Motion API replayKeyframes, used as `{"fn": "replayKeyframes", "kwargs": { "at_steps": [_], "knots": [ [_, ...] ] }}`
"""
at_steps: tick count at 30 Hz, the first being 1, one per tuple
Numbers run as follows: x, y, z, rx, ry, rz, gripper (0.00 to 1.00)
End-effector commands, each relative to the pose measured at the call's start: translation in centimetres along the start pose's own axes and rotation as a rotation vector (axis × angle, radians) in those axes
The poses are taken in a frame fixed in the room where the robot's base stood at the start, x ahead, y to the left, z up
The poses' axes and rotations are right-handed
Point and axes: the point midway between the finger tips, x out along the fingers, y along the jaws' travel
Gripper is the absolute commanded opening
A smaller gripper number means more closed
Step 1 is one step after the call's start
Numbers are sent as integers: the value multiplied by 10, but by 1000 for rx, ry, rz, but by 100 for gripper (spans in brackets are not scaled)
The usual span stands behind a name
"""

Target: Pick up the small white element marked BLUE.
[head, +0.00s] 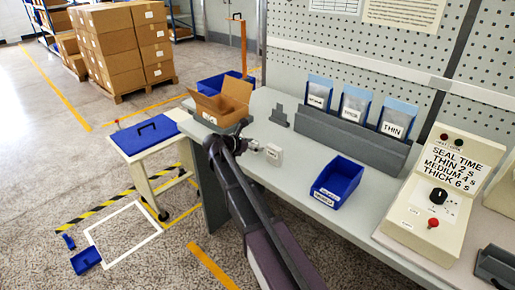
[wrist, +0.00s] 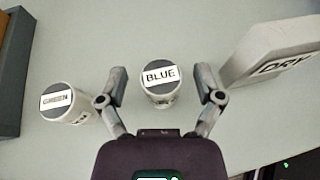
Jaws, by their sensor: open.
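The small white element marked BLUE (wrist: 158,98) stands upright on the pale grey bench in the wrist view. It is a short round piece with a grey top and a black-on-white label. My gripper (wrist: 160,77) is open, with one finger on each side of the element and a visible gap on both sides. How far the fingertips are above the bench is hard to tell. In the head view my gripper (head: 236,145) is over the left part of the bench; the BLUE label cannot be read there.
A similar white element (wrist: 66,110), its label apparently GREEN, stands left of my gripper. A white block marked DRY (wrist: 275,65) stands close on the right. In the head view, a cardboard box (head: 222,102) is behind my gripper and a blue bin (head: 337,182) stands to the right.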

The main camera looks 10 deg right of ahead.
Motion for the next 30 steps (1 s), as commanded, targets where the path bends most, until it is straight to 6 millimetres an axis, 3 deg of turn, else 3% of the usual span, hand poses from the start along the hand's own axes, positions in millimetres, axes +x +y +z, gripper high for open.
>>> {"fn": "replayKeyframes", "kwargs": {
  "at_steps": [8, 17, 30],
  "knots": [
    [0, 0, 0, 0, 0, 0, 85],
    [-1, 0, 0, 0, 0, 1, 0],
    [-2, 0, 1, 0, 1, 1, 0]
  ]
}}
